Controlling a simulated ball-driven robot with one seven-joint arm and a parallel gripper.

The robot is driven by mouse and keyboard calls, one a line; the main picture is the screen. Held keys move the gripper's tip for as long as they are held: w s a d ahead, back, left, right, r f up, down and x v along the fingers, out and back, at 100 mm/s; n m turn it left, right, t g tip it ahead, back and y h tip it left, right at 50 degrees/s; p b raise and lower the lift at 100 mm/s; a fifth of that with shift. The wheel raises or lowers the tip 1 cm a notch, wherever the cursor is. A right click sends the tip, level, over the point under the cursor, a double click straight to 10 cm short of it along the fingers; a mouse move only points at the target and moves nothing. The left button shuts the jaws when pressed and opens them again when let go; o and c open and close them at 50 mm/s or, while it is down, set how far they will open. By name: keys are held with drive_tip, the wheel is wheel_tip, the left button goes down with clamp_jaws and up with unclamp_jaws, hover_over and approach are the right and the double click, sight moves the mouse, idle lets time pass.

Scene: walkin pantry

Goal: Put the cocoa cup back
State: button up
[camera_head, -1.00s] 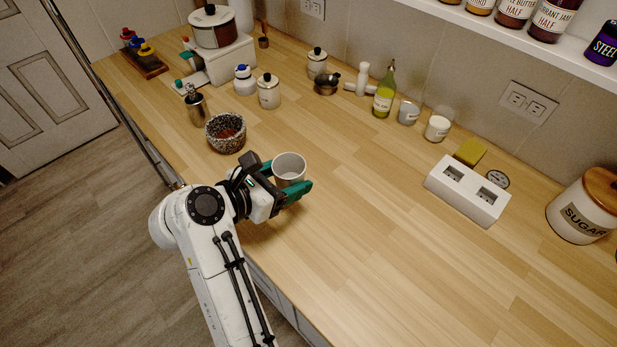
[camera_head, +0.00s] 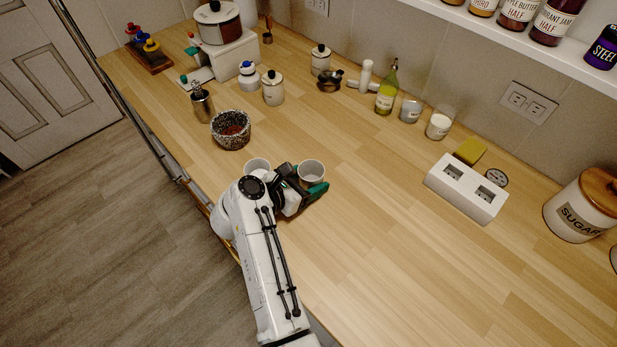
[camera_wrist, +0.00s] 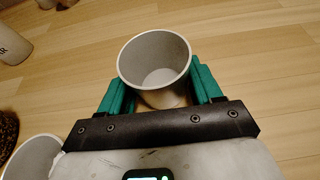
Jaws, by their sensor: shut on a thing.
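My gripper (camera_head: 306,189) is shut on a light grey, empty cup (camera_head: 311,170), likely the cocoa cup, though no label shows on it. In the wrist view the same cup (camera_wrist: 155,62) stands open end up between the green fingers of my gripper (camera_wrist: 160,90). I cannot tell whether its base touches the counter. A second similar cup (camera_head: 257,164) stands just left of my gripper, partly hidden by my arm. This second cup also shows at the lower left of the wrist view (camera_wrist: 32,158), cut by the frame edge.
A speckled bowl (camera_head: 231,131) stands on the wooden counter (camera_head: 400,260) to the left. A metal bottle (camera_head: 202,103), canisters and an oil bottle (camera_head: 386,97) stand further back. A white two-socket block (camera_head: 466,188) is at the right.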

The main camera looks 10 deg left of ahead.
drive_tip(key=o, duration=0.8)
drive_tip(key=shift+f, duration=0.1)
drive_tip(key=shift+s+a+r, duration=0.2)
drive_tip(key=shift+s+a, duration=0.05)
drive_tip(key=b+v, duration=0.2)
drive_tip(key=v, duration=0.9)
drive_tip(key=shift+s+a+r+b, duration=0.1)
drive_tip(key=shift+b, duration=0.2)
